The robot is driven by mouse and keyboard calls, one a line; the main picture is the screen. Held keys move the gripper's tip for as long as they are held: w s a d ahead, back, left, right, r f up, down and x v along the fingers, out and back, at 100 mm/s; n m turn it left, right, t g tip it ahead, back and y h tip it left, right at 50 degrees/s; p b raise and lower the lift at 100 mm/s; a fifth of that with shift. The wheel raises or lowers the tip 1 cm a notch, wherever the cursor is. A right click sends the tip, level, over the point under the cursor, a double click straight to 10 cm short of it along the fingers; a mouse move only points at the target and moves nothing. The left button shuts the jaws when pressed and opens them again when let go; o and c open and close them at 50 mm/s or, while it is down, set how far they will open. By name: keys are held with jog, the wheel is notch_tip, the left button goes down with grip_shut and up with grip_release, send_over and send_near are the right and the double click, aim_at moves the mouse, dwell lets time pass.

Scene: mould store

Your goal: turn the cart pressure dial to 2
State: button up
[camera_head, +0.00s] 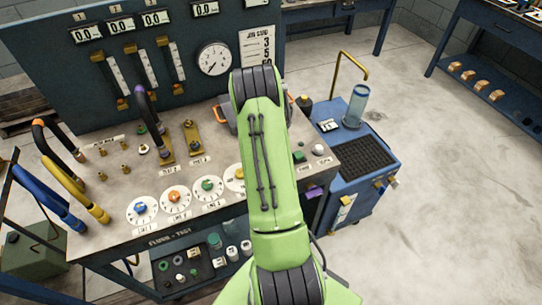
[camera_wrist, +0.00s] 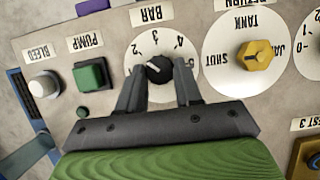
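In the wrist view, a white round dial (camera_wrist: 134,64) under a BAR label (camera_wrist: 151,14) has a black knob (camera_wrist: 159,69) at its centre. The picture is upside down to its lettering. Figures from 2 to 5 show around the upper rim. A pale mark shows on the knob, but I cannot read its setting surely. My gripper (camera_wrist: 160,74) is open, with one finger on either side of the knob and small gaps showing. The fingers cover the dial's lower part. In the head view, my green arm hides the dial and the gripper.
Beside the dial are a yellow TANK knob (camera_wrist: 257,55), a green PUMP button (camera_wrist: 90,75) and a white BLEED knob (camera_wrist: 43,84). The head view shows the bench's other dials (camera_head: 142,208), hose handles (camera_head: 62,172) and a blue cart (camera_head: 345,190). Floor at right is clear.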

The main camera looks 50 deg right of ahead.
jog(key=o, duration=0.4)
jog(key=p+v, duration=0.3)
jog(key=v, duration=1.2)
jog(key=shift+w+d+r, duration=0.15)
jog(key=shift+r, duration=0.2)
